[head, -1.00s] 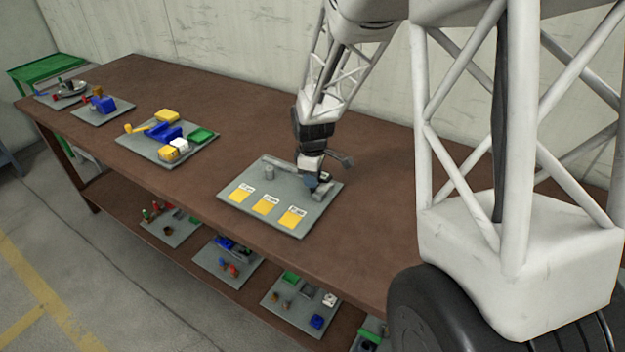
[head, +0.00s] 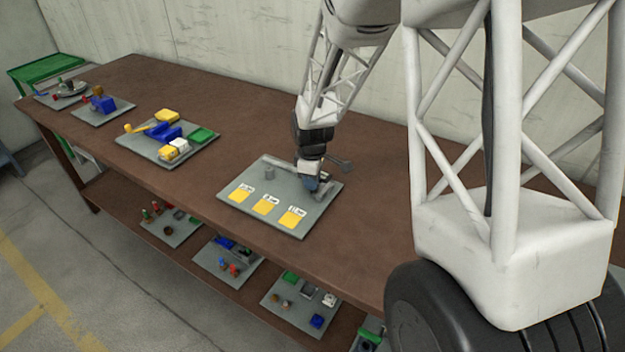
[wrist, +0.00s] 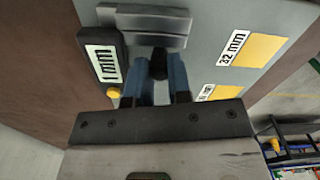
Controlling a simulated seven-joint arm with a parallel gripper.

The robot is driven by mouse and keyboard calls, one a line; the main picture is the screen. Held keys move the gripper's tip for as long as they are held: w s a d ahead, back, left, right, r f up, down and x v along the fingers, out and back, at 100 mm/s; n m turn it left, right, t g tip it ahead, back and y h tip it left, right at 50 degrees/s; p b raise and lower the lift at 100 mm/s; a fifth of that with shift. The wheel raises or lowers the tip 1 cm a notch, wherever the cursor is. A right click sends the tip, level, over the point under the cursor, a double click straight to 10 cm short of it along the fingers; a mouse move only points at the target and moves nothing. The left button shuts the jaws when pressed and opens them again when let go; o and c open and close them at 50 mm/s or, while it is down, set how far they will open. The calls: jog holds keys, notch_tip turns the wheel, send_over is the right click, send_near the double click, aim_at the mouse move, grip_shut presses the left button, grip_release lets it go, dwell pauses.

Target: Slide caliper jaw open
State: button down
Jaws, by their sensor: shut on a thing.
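The caliper lies on a grey board (head: 228,196) on the bench. In the wrist view its dark display (wrist: 103,58) reads what looks like 1 mm, beside a yellow button (wrist: 114,92) and grey metal jaw parts (wrist: 145,22). My gripper (wrist: 158,74) has blue fingers, shut on a small dark knob (wrist: 158,62) of the caliper. In the head view my gripper (head: 311,184) is low over the right part of the board and hides much of the caliper. A grey end of the caliper (head: 346,167) shows behind it.
Yellow squares with white mm labels (head: 265,206) lie along the board's front; one label (wrist: 233,47) reads 32 mm. Another board (head: 205,150) with coloured parts lies farther left. The bench between is clear.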

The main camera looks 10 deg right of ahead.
jog(key=w+a, duration=0.3)
jog(key=w, duration=0.1)
jog(key=shift+a, duration=0.4)
jog(key=c, duration=1.3)
grip_release()
jog(key=shift+c, duration=0.2)
jog(key=shift+r, duration=0.15)
notch_tip(320, 180, up, 8)
jog(key=shift+f, duration=0.2)
jog(key=shift+s, duration=0.1)
